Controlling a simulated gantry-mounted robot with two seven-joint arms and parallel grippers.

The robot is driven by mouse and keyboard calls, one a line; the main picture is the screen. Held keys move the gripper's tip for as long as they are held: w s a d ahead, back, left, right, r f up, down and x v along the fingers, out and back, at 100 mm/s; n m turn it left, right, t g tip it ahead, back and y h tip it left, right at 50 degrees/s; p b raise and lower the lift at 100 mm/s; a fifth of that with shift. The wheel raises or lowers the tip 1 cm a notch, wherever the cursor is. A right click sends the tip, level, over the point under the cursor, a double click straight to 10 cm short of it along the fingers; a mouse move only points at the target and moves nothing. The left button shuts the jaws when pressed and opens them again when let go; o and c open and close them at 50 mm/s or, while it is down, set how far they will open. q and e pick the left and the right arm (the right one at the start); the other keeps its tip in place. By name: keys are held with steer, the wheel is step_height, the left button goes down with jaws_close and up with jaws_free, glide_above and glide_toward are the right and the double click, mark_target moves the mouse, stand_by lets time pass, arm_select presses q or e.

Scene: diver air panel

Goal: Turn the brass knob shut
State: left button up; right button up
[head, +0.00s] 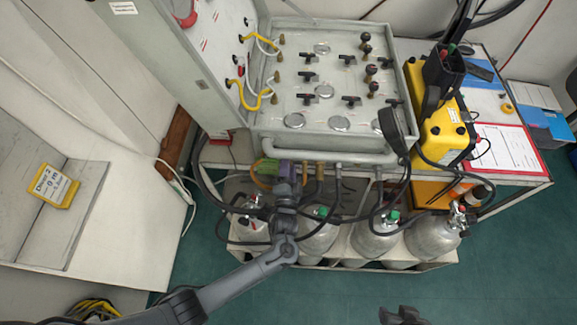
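My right gripper (402,315) shows only partly at the bottom edge, far from the panel.
Several silver cylinders (376,238) stand in a rack below the panel, with black hoses looping in front. A yellow case (443,132) and a red-edged clipboard (503,148) are at right. Green floor is clear at lower right.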

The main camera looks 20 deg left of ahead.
arm_select(q)
steer(key=v, duration=1)
steer(key=shift+s+p, duration=0.25)
steer(key=shift+p, duration=0.1)
steer(key=shift+d, duration=0.1)
